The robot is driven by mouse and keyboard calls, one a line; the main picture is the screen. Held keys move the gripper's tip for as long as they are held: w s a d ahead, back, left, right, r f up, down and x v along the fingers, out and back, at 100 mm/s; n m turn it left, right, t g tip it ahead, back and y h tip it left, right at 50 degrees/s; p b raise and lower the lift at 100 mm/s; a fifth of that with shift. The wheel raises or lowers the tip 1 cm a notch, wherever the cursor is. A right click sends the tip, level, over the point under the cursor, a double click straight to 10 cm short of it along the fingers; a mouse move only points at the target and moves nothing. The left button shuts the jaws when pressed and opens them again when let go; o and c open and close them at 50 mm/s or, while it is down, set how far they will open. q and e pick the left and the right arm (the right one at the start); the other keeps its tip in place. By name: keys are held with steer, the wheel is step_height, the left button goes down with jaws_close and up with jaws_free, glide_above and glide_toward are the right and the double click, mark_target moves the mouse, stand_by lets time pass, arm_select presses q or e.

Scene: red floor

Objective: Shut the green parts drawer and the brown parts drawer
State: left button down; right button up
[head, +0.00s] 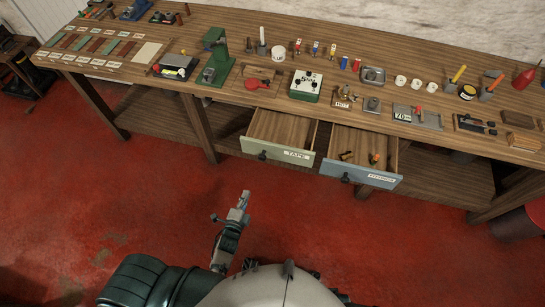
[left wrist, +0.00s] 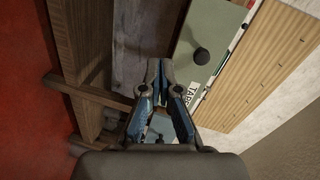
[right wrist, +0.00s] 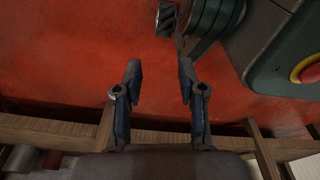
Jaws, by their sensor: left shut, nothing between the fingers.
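The green drawer (head: 277,152), labelled TAPE, stands pulled out under the bench and looks empty inside. Its green front (left wrist: 222,28) and dark knob also show in the left wrist view. Beside it on the right, a drawer with a blue-grey front (head: 340,171) is also pulled out, with small brass-coloured parts inside. I see no drawer with a brown front. My left gripper (head: 244,196) is shut and empty, below and in front of the green drawer, apart from it; its fingertips meet in the left wrist view (left wrist: 160,66). My right gripper (right wrist: 159,72) is open and empty over the red floor.
The long wooden bench (head: 220,100) holds a green press (head: 215,55), a control box (head: 306,85), cups, and several tools above the drawers. Bench legs and a low shelf stand below. The red floor (head: 120,200) in front is mostly clear.

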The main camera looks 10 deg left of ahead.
arm_select(q)
step_height(320, 180, up, 7)
steer(key=w+m+t, duration=0.2)
steer(key=m, duration=0.1)
glide_toward(257, 149)
steer(key=shift+n, duration=0.3)
steer(key=w, duration=0.4)
steer(key=w+d, duration=0.1)
steer(key=shift+w+r, duration=0.1)
steer(key=shift+w, duration=0.7)
steer(key=shift+w+a, duration=0.15)
steer(key=shift+w, duration=0.1)
steer(key=shift+a, duration=0.2)
steer(key=shift+w+a, duration=0.1)
steer(key=shift+a, duration=0.2)
steer(key=shift+d, duration=0.15)
arm_select(e)
steer(key=shift+w+a+r, duration=0.5)
steer(key=shift+w+r, duration=0.2)
steer(key=shift+r, duration=0.15)
